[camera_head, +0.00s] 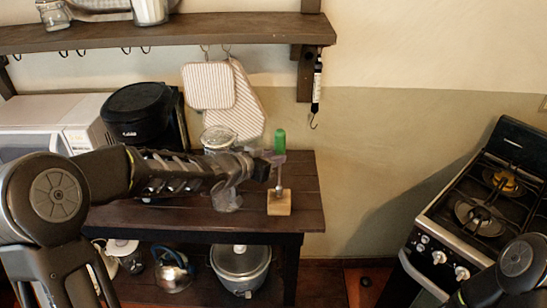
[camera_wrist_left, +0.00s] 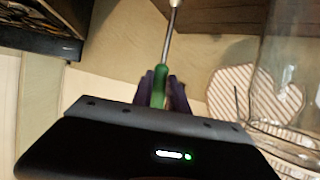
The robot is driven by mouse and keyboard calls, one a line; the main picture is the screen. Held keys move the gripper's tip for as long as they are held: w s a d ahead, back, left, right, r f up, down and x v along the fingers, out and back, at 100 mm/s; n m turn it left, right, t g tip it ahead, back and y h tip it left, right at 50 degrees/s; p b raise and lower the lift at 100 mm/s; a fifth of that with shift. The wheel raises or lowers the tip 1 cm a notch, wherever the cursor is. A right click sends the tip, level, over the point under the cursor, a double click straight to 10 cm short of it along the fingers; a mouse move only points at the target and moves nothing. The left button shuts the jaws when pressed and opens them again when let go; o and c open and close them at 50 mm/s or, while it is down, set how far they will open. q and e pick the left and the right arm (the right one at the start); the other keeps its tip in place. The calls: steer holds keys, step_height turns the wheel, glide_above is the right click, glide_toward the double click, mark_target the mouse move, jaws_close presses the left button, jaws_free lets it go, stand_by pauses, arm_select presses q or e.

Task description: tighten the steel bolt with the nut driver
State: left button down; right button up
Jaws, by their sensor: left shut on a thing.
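The nut driver (camera_head: 280,141) has a green handle and a thin steel shaft, and stands about upright in the head view. My left gripper (camera_head: 275,158) is shut around its handle. In the left wrist view the green handle (camera_wrist_left: 158,87) sits between the dark fingers, with the shaft running to the top edge. Below the shaft, a small light wooden block (camera_head: 279,204) stands near the table's right end. The driver's lower end is at or just above the block. I cannot make out the steel bolt separately, nor tell whether the socket is seated. My right gripper is out of view.
The dark wooden table (camera_head: 310,190) also holds a glass jar (camera_head: 227,200) just left of the block, a black appliance (camera_head: 138,112) and a microwave (camera_head: 35,115). A wall shelf (camera_head: 230,30) hangs above. A stove (camera_head: 470,215) stands at the right.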

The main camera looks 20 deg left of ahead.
arm_select(q)
steer(key=shift+f+b, duration=2.15)
steer(key=shift+f, duration=0.4)
steer(key=c, duration=1.2)
jaws_free()
steer(key=p, duration=0.2)
glide_toward(279, 170)
steer(key=shift+s+a+r, duration=0.1)
steer(key=shift+s+a, duration=0.05)
steer(key=shift+s, duration=0.05)
